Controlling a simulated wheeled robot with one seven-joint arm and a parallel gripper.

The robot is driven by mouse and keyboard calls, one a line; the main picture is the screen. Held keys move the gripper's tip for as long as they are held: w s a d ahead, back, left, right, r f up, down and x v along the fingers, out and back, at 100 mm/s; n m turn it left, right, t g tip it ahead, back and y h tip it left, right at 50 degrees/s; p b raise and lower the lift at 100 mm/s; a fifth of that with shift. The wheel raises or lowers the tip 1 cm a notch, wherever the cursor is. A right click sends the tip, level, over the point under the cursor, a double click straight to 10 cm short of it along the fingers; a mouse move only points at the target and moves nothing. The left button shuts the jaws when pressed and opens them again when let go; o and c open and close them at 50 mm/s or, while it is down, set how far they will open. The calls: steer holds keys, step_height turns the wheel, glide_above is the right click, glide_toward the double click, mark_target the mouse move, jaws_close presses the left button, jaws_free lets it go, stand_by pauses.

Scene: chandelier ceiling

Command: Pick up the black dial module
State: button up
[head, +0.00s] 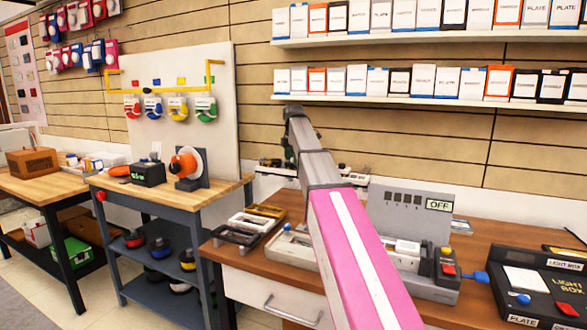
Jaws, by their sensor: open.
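Two dark units stand on the wooden top of the blue-grey bench, left of my arm. One is a black box with a small green display (148,174). Beside it is a dark unit with a large orange and white round dial (187,164). I cannot tell for sure which is the black dial module. My pink-and-white arm reaches up and away over the brown table. My gripper (288,152) is a small dark shape below the arm's far end, partly hidden by the arm. It is open, apart from both units and to their right.
The brown table (485,232) holds shallow trays (234,236), a grey machine with an OFF sign (439,205) and a black light box (545,287). A white pegboard with coloured hanging items (220,70) stands behind the bench. Shelves of labelled boxes (420,99) line the wall.

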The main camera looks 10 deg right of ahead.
steer(key=shift+f, duration=0.35)
steer(key=c, duration=0.9)
steer(key=shift+o, duration=0.2)
steer(key=shift+r, duration=0.2)
